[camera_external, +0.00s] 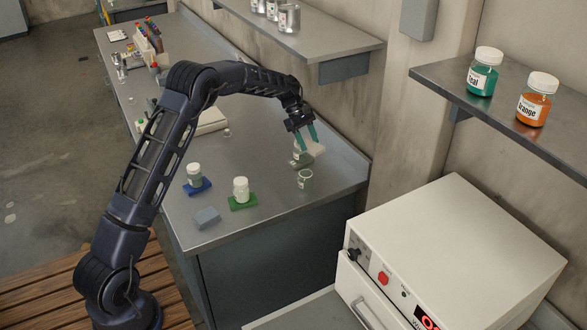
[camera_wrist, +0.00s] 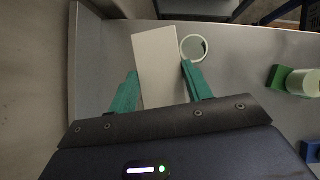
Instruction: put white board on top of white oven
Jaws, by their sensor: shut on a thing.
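My gripper (camera_external: 306,136) has green fingers shut on the white board (camera_external: 313,150), a small pale flat block, above the right end of the grey bench. In the wrist view the board (camera_wrist: 156,66) reaches out from between the green fingertips (camera_wrist: 161,82). The white oven (camera_external: 470,255) stands at the lower right in the external view, apart from the bench, with a red button and a red display on its front. Its flat top looks bare.
A glass beaker (camera_external: 305,179) stands close to the board. White-capped jars rest on a blue pad (camera_external: 197,187) and a green pad (camera_external: 243,202); a blue-grey block (camera_external: 207,218) lies nearby. A shelf (camera_external: 520,112) with teal and orange jars hangs above the oven's back.

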